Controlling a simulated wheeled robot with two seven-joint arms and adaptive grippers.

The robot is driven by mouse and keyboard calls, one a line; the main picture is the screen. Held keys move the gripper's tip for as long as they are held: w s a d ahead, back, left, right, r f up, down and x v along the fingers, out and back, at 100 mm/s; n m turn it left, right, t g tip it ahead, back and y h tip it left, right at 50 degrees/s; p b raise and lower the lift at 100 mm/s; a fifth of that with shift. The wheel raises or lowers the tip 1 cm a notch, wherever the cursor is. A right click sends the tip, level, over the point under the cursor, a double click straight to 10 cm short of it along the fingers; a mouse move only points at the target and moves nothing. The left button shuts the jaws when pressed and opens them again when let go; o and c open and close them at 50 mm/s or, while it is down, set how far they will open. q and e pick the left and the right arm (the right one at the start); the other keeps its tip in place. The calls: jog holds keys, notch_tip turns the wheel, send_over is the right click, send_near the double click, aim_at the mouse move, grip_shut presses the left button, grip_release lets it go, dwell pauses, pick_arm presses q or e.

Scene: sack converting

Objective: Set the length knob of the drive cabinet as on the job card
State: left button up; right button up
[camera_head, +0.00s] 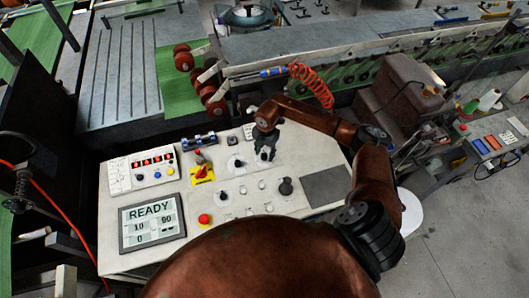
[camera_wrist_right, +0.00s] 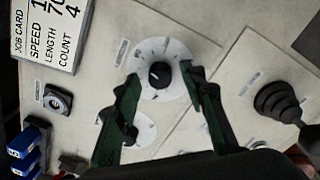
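My right gripper (camera_head: 266,147) is over the drive cabinet's sloping panel (camera_head: 115,215). In the wrist view my right gripper (camera_wrist_right: 160,74) is open, with its dark green fingers on either side of a black knob (camera_wrist_right: 158,76) on a round white dial. I cannot tell whether they touch it; its label is too small to read. A second dial (camera_wrist_right: 142,128) is partly behind the left finger. The job card (camera_wrist_right: 52,30) shows SPEED, LENGTH and COUNT; LENGTH starts with 7 and COUNT shows 4. The screen (camera_head: 152,221) reads READY, 10, 90 and 0. My left gripper is not in view.
A black bellows joystick (camera_wrist_right: 277,103) stands right of the gripper. A red-and-yellow switch (camera_head: 202,172) and a red button (camera_head: 204,219) stand on the panel. Conveyor machinery (camera_head: 330,45) lies behind.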

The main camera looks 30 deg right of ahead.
jog(key=shift+f, duration=0.15)
jog(key=shift+c, duration=0.2)
grip_shut()
dwell(0.4)
jog(key=n+b, duration=0.4)
jog(key=n, duration=0.1)
jog(key=shift+f+b, duration=0.15)
jog(key=shift+b, duration=0.2)
jog(key=n+b, duration=0.3)
jog(key=n, duration=0.1)
jog(key=shift+n+b, duration=0.85)
jog(key=shift+n, duration=0.45)
jog(key=shift+r, duration=0.2)
